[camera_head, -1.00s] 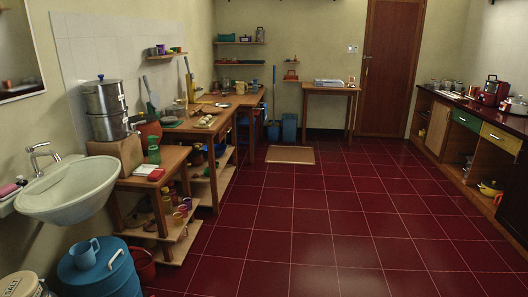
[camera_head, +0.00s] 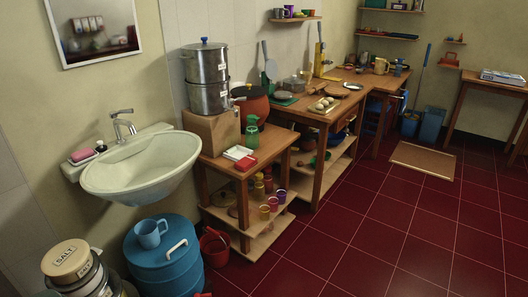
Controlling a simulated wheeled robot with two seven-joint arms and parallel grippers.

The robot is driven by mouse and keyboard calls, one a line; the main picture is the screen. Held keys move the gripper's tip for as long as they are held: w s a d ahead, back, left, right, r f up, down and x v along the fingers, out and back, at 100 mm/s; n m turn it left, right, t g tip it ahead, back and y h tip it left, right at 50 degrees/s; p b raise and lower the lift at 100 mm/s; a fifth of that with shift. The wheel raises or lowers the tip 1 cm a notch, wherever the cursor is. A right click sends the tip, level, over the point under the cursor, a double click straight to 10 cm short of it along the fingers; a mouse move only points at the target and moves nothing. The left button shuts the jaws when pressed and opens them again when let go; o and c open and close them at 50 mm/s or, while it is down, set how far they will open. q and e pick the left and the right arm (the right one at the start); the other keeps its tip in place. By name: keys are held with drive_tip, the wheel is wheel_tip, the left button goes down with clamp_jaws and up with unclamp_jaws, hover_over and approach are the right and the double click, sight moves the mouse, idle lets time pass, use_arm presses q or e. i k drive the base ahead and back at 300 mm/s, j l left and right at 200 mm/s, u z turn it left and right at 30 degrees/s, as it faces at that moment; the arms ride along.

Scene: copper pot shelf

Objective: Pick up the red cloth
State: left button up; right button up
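A small flat red thing (camera_head: 246,163), which looks like the red cloth, lies on the front part of the low wooden table (camera_head: 221,163) right of the sink. It is beside a white tray-like item (camera_head: 237,153), and I cannot tell whether they touch. It is too small to make out folds. Neither of my grippers shows in the head view.
A green jug (camera_head: 252,135) and a wooden box (camera_head: 212,130) bearing steel pots stand behind it. The sink (camera_head: 145,170) juts out at left, above a blue drum (camera_head: 163,262) and a red bucket (camera_head: 214,247).

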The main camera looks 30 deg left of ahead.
sight(245, 164)
drive_tip(key=i+u, duration=0.15)
drive_tip(key=i, duration=0.55)
drive_tip(key=i+l+u, duration=0.2)
drive_tip(key=i, duration=0.5)
drive_tip(key=i+u, duration=0.85)
drive_tip(key=u, duration=0.15)
drive_tip(key=i+u, duration=0.3)
drive_tip(key=u, duration=0.2)
drive_tip(key=i+l+u, duration=0.1)
drive_tip(key=i+u, duration=0.2)
drive_tip(key=u, duration=0.2)
drive_tip(key=i+l+u, duration=0.25)
drive_tip(key=u, duration=0.25)
